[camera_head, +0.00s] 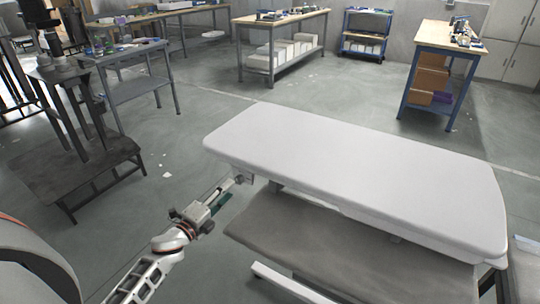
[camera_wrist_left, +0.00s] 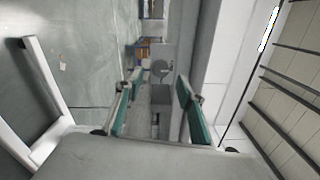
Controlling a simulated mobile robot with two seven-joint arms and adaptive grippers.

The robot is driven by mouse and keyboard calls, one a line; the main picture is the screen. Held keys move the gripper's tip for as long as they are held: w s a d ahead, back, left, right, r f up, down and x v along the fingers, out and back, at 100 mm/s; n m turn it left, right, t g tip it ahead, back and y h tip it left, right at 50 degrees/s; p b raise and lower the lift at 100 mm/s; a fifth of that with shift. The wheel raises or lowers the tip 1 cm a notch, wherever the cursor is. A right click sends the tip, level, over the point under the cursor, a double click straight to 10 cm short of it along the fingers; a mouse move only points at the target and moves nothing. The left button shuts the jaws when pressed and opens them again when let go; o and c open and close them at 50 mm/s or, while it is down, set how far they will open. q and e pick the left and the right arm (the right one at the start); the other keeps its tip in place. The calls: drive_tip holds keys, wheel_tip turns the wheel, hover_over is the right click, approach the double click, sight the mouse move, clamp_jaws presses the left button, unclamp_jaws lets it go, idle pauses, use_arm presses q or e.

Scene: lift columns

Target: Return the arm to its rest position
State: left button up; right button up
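My left arm comes in from the lower left in the head view. My left gripper (camera_head: 222,197) is beside the left end of a long white-topped table (camera_head: 350,165), near a small grey fitting (camera_head: 242,178) under its edge. In the left wrist view the two teal-padded fingers of the left gripper (camera_wrist_left: 158,103) stand apart. A grey part with a round knob (camera_wrist_left: 158,68) shows between and beyond them; I see no contact with it. My right arm and right gripper are not in view.
The table has a grey lower shelf (camera_head: 330,262). A dark stand (camera_head: 75,165) with a low platform is at the left. Workbenches (camera_head: 285,22) and a blue-framed wooden cart (camera_head: 437,75) stand farther back. Open floor (camera_head: 165,150) lies between the dark stand and the table.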

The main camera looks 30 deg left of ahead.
use_arm(q)
drive_tip(key=s+d+f+n+g+y, duration=0.25)
drive_tip(key=s+n+g, duration=0.2)
drive_tip(key=s, duration=0.55)
drive_tip(key=s+d+f+n+g+y, duration=0.1)
drive_tip(key=s+d+n+g, duration=0.3)
drive_tip(key=s, duration=0.7)
drive_tip(key=s+d+f+n+g+y, duration=0.1)
drive_tip(key=s+f+n+g+y, duration=0.3)
drive_tip(key=s, duration=0.6)
drive_tip(key=w+d+f+n+t+h+p, duration=0.1)
drive_tip(key=d+h, duration=0.3)
drive_tip(key=d, duration=0.4)
drive_tip(key=w+d+f+n+t+h+p, duration=0.2)
drive_tip(key=d+f+n+t+h+p, duration=0.1)
drive_tip(key=d, duration=0.5)
drive_tip(key=shift+f+t+h+p, duration=0.15)
drive_tip(key=shift+t+h+p, duration=0.35)
drive_tip(key=shift+h, duration=0.45)
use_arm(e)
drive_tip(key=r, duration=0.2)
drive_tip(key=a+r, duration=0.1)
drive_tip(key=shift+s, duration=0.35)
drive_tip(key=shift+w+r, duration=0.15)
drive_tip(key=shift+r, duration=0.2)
